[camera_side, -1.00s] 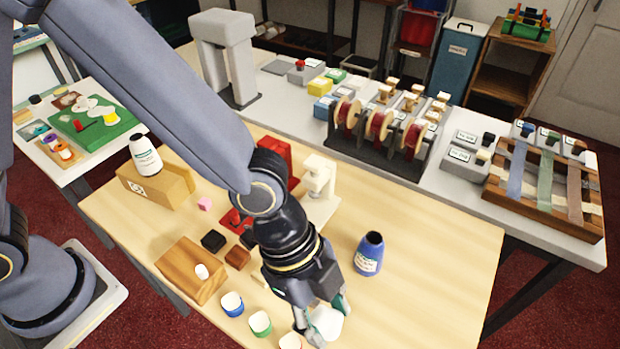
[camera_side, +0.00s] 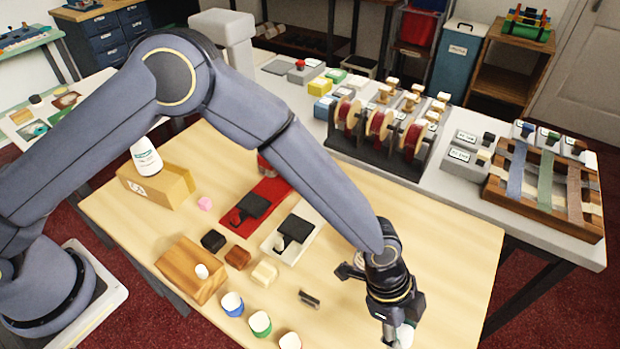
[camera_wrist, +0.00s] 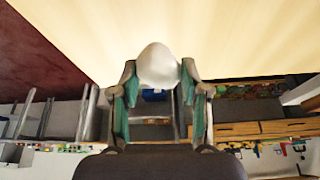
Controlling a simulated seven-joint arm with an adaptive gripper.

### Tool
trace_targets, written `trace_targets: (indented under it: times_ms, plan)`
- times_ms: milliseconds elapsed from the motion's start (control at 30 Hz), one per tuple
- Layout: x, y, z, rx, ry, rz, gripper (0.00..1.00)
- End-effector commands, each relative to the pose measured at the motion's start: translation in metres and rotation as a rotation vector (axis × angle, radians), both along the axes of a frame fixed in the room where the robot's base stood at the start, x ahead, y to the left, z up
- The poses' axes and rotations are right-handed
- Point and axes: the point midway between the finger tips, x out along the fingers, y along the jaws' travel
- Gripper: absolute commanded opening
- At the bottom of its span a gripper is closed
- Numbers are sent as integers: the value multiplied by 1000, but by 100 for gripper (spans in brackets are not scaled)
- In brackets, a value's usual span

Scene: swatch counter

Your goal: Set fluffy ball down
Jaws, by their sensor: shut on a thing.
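My gripper (camera_side: 397,334) is at the front right of the wooden table, fingers pointing down near the bottom edge of the side view. It is shut on a white rounded ball (camera_wrist: 158,66), which sits between the two green-lined fingertips in the wrist view. The ball (camera_side: 404,336) is partly covered by the fingers in the side view. It looks smooth and pale, and its fluff cannot be made out. Whether it touches the tabletop cannot be told.
Several small cups, one blue-banded (camera_side: 232,303), stand at the table's front, left of my gripper. A short dark cylinder (camera_side: 309,299) lies nearer. A wooden block (camera_side: 190,268), a pink ball (camera_side: 205,203) and red (camera_side: 268,190) and white stands are farther left. The right tabletop is bare.

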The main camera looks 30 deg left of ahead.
Motion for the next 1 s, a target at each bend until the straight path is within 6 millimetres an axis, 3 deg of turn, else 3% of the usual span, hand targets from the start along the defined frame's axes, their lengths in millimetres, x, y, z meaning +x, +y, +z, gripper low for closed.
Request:
trace_targets:
  times_ms: [300, 633, 667, 700, 900, 1000]
  plan:
    - [3, -4, -37, 1, 1, 0, 32]
    - [3, -4, -39, 0, 0, 0, 32]
    - [3, -4, -39, 0, 0, 0, 46]
    - [3, -4, -39, 0, -1, 0, 50]
    - [3, -4, -39, 0, 0, 0, 70]
    - [3, -4, -39, 0, 0, 0, 70]
